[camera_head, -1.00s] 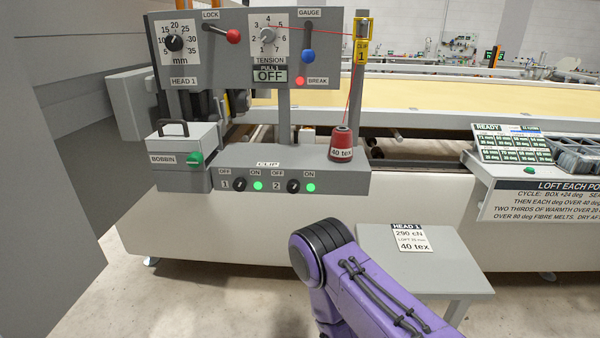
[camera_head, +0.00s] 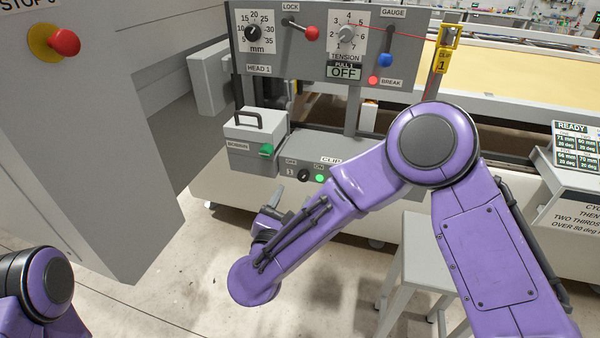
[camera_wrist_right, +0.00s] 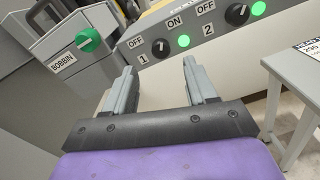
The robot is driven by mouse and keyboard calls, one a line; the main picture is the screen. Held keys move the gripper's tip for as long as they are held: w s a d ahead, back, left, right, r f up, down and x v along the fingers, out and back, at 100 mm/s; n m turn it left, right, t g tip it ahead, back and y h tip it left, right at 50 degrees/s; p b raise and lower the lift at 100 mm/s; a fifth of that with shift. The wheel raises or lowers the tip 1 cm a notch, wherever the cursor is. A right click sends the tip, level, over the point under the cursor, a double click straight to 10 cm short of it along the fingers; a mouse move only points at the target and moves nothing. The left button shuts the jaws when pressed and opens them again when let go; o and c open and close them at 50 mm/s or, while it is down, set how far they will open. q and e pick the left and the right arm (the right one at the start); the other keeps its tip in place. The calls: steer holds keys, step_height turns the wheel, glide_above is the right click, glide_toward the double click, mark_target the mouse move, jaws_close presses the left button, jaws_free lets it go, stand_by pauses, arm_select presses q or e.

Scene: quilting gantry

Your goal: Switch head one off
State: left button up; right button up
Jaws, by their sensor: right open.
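The head 1 switch is a black rotary knob (camera_head: 303,175) on the grey control box, between OFF and ON labels. It also shows in the right wrist view (camera_wrist_right: 160,47), marked 1, with its green lamp (camera_wrist_right: 183,41) lit beside it. My right gripper (camera_wrist_right: 160,68) is open and empty, its two fingers pointing toward the box with knob 1 beyond and between them; no contact shows. In the head view the right gripper (camera_head: 270,212) is partly hidden by my own forearm, low in front of the box. My left gripper is out of view.
A second knob (camera_wrist_right: 237,14) marked 2 has a lit green lamp (camera_wrist_right: 258,8). A bobbin box (camera_head: 240,145) with a green knob stands left of the switches. A red stop button (camera_head: 64,42) is on the left cabinet. A small grey table (camera_head: 415,265) stands at right.

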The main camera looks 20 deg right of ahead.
mark_target(302, 177)
steer(key=p+x, duration=0.2)
steer(key=x, duration=0.5)
steer(key=shift+s+r, duration=0.1)
steer(key=shift+w+d, duration=0.2)
steer(key=shift+w, duration=0.1)
